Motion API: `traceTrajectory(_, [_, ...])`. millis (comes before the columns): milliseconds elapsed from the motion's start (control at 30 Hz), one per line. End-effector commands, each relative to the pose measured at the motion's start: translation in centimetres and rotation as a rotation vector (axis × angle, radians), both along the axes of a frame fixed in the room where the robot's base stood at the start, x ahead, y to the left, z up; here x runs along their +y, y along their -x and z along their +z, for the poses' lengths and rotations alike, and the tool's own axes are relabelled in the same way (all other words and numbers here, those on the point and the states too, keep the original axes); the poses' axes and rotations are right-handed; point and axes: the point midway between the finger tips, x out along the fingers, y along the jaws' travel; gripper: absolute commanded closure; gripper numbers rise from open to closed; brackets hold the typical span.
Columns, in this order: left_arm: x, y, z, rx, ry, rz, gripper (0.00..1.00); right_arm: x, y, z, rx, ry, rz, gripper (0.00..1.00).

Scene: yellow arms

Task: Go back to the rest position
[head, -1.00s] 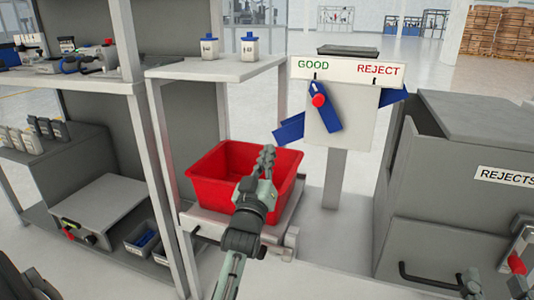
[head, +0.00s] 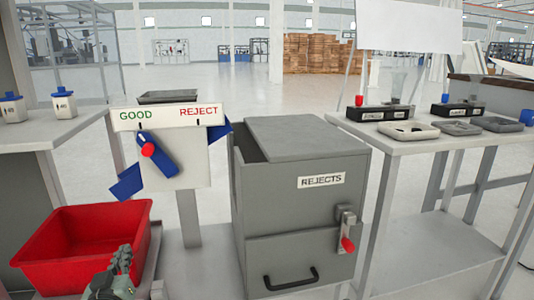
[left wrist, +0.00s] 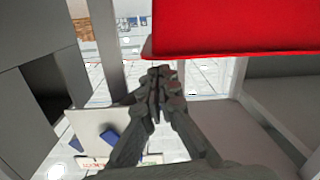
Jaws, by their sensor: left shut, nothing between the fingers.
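My left gripper (head: 122,260) shows at the bottom left of the head view, in front of the red bin (head: 88,240). In the left wrist view its fingers (left wrist: 158,75) are together with nothing between them. The red bin's wall (left wrist: 235,28) fills the top right of that view, close to the fingertips; I cannot tell whether they touch. My right gripper is not in the head view.
A GOOD/REJECT sorter with a blue flap (head: 155,155) and red knob stands right of the bin. A grey REJECTS box (head: 300,215) is in the middle. A table (head: 440,145) with trays is at right. White bottles (head: 64,104) stand on the left shelf.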

Motion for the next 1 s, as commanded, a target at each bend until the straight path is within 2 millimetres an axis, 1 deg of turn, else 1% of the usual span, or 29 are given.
traceTrajectory(33, [-1.0,1.6,-2.2,0.147,-0.017,-0.027,1.0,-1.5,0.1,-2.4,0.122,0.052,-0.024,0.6])
traceTrajectory(67, [-1.7,2.7,-4.2,0.236,-0.024,-0.045,1.0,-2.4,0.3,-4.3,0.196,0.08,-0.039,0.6])
traceTrajectory(100, [-2.6,4.3,-6.7,0.351,-0.033,-0.07,1.0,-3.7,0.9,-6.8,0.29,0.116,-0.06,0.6])
traceTrajectory(167, [-3.8,7.2,-10.1,0.515,-0.05,-0.11,1.0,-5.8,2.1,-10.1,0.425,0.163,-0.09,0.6])
traceTrajectory(200, [-4.6,9.4,-12.1,0.621,-0.063,-0.138,1.0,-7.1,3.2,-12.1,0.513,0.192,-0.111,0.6])
traceTrajectory(267, [-5.6,12.9,-14.5,0.77,-0.083,-0.181,1.0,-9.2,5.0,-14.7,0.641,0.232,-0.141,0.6])
traceTrajectory(300, [-6.2,15.2,-15.8,0.861,-0.096,-0.209,1.0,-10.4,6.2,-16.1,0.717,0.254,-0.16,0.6])
traceTrajectory(333, [-6.6,16.9,-16.7,0.924,-0.105,-0.231,1.0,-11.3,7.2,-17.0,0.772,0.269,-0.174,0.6])
traceTrajectory(367, [-7.0,18.5,-17.4,0.983,-0.113,-0.25,1.0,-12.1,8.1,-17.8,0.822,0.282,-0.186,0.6])
traceTrajectory(400, [-7.4,20.6,-18.2,1.053,-0.123,-0.274,1.0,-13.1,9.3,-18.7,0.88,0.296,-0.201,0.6])
traceTrajectory(500, [-8.1,24.6,-19.5,1.188,-0.14,-0.324,1.0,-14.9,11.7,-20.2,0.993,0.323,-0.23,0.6])
traceTrajectory(600, [-8.5,26.9,-20.1,1.262,-0.15,-0.352,1.0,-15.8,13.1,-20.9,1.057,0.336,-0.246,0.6])
traceTrajectory(700, [-8.6,27.8,-20.4,1.289,-0.154,-0.364,1.0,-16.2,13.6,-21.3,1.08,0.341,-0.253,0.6])
traceTrajectory(1000, [-8.6,27.8,-20.4,1.29,-0.154,-0.363,1.0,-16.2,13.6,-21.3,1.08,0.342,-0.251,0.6])
